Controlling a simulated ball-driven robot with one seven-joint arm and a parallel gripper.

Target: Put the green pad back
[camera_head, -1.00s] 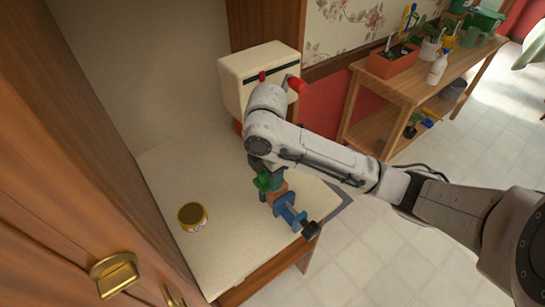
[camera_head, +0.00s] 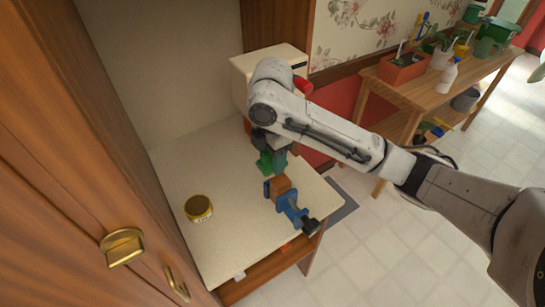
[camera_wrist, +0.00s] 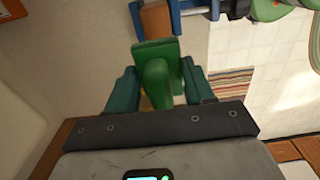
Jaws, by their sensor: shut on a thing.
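The green pad (camera_head: 265,163), a flat plate with a rounded grip, is held in my gripper (camera_head: 271,158). In the wrist view my gripper's teal fingers (camera_wrist: 160,88) stand either side of the green pad (camera_wrist: 155,60) and are shut on its grip. In the head view it is behind a blue clamp (camera_head: 290,208) with a brown wooden block (camera_head: 280,186) at its end. The pad appears apart from the block and above the counter; its exact height is hard to tell. The block (camera_wrist: 155,19) also shows beyond the pad in the wrist view.
A round yellow tin (camera_head: 198,207) stands on the left of the pale counter (camera_head: 225,235). A cream box-like appliance (camera_head: 243,75) stands at the back. Wooden cabinet doors (camera_head: 60,150) close off the left. A plant bench (camera_head: 425,95) is at the right.

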